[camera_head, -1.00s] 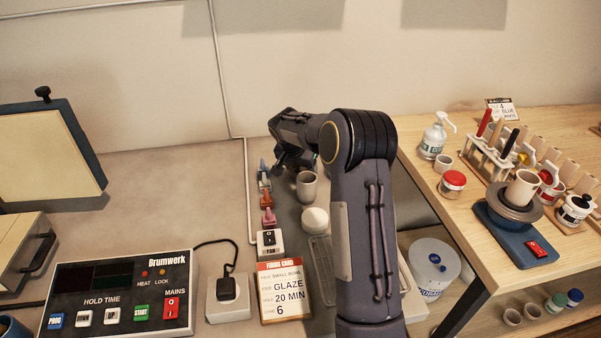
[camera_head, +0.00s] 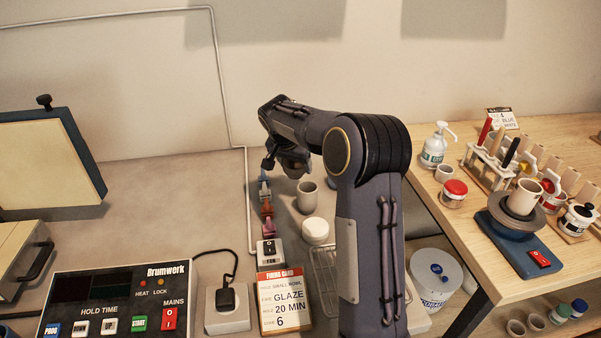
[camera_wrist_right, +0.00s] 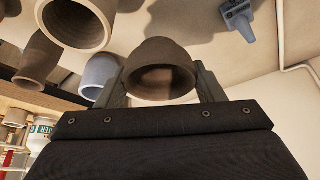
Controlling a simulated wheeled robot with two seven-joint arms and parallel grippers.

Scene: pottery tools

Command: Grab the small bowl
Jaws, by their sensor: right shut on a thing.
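My left gripper is out of view.
The firing card (camera_head: 285,301) and control panel (camera_head: 116,302) lie at the front. A wooden table (camera_head: 560,133) with tools stands right. The worktop's left middle is clear.

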